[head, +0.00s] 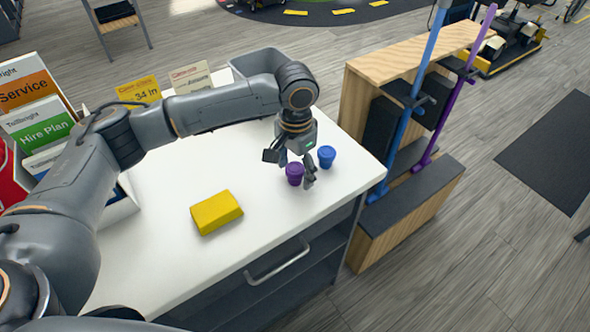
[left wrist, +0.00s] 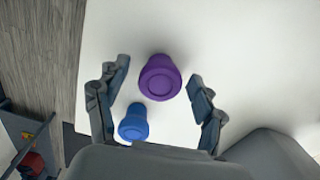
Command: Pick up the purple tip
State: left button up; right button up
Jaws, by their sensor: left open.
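The purple tip (head: 294,174) stands on the white counter near its right corner. It also shows in the left wrist view (left wrist: 160,78), between the two fingers. A blue tip (head: 326,157) stands close to it on the right, and in the left wrist view the blue tip (left wrist: 133,122) is nearer the palm. My left gripper (head: 291,172) is open above the counter, its fingers on either side of the purple tip. I cannot tell whether a finger touches it. My right gripper is not in view.
A yellow block (head: 216,212) lies on the white counter (head: 165,180) to the left. A grey bin (head: 258,64) and sign cards stand behind. A wooden rack (head: 365,75) with a blue and a purple pole stands right of the counter.

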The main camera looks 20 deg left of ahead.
pick_arm(q)
jog(key=c, duration=1.2)
jog(key=shift+r, duration=0.15)
